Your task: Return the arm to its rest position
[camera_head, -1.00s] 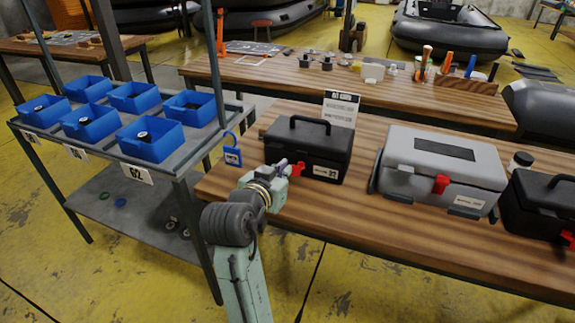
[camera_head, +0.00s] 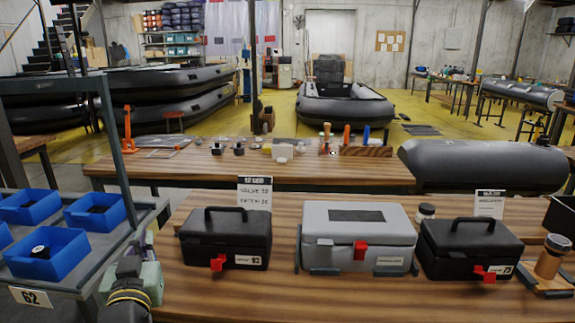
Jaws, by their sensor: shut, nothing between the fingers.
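The end of my arm, pale green with a dark ribbed joint, shows at the lower left. My gripper (camera_head: 137,246) is small and partly hidden by my wrist. It points away over the gap between the blue-bin rack and the table, left of a black toolbox (camera_head: 226,240). It is shut, with nothing seen in it, and looks apart from the toolbox.
A grey case (camera_head: 357,236) and a second black toolbox (camera_head: 470,250) stand on the wooden table (camera_head: 330,300). A rack (camera_head: 95,272) with blue bins (camera_head: 47,254) stands close on the left. Another workbench (camera_head: 250,172) and inflatable boats (camera_head: 345,105) are behind.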

